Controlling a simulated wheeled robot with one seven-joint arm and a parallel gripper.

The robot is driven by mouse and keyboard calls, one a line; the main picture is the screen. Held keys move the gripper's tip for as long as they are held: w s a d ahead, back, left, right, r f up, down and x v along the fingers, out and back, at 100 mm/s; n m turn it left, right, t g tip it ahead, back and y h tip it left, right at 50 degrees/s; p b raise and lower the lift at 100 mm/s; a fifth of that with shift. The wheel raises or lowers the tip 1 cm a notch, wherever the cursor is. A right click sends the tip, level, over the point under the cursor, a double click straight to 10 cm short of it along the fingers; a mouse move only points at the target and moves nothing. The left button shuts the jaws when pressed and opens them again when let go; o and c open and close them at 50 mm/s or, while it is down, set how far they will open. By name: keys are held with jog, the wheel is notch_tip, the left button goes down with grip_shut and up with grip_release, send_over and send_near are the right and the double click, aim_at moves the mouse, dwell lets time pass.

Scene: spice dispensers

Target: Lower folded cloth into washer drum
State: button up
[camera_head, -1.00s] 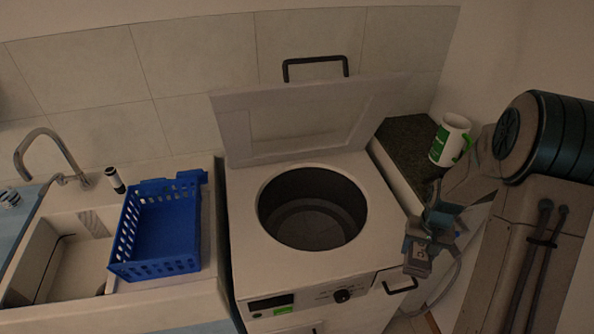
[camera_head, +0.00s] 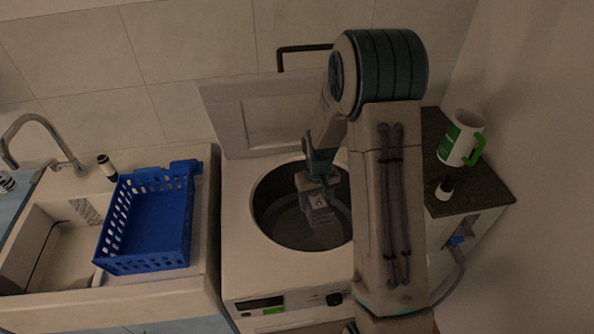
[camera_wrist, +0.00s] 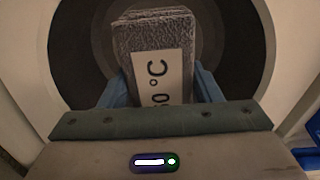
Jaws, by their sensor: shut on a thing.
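The folded cloth is a grey speckled block (camera_wrist: 150,34) with a white label reading "60 °C" partly in view. My gripper (camera_wrist: 162,88) is shut on it, with blue fingers on both sides. In the head view my gripper (camera_head: 316,183) points down over the washer drum opening (camera_head: 272,208), and the cloth (camera_head: 319,213) hangs below it within the opening's outline. I cannot tell how deep it is. The white top-loading washer (camera_head: 240,262) has its lid (camera_head: 225,125) raised behind. My arm covers the drum's right side. In the wrist view the round drum (camera_wrist: 80,45) lies beyond the cloth.
A blue basket (camera_head: 150,235) stands left of the washer, beside the sink (camera_head: 45,260) and tap (camera_head: 50,145). The raised lid bounds the back.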

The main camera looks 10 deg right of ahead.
jog(key=w+n, duration=0.1)
jog(key=n+b, duration=0.1)
jog(key=n, duration=0.1)
jog(key=shift+w+a+n, duration=0.1)
jog(key=shift+w+n, duration=0.2)
jog(key=shift+w, duration=0.05)
jog(key=n, duration=0.2)
jog(key=w+n+b, duration=0.1)
jog(key=n, duration=0.1)
jog(key=w+r+n+b, duration=0.1)
jog(key=shift+w+a+n, duration=0.1)
jog(key=shift+a+n, duration=0.05)
jog(key=shift+n, duration=0.25)
jog(key=n, duration=0.2)
jog(key=w+n+b, duration=0.1)
jog(key=w+r+n+b, duration=0.1)
jog(key=n, duration=0.1)
jog(key=shift+d+n, duration=0.2)
jog(key=shift+n, duration=0.1)
jog(key=n, duration=0.1)
jog(key=r+n+b, duration=0.1)
jog(key=n, duration=0.1)
jog(key=w+n+b, duration=0.1)
jog(key=shift+w+d+r+n, duration=0.15)
jog(key=shift+r+n, duration=0.1)
jog(key=shift+n, duration=0.15)
jog(key=b, duration=1.8)
send_over(308, 233)
notch_tip(308, 233, down, 27)
jog(key=shift+r, duration=0.15)
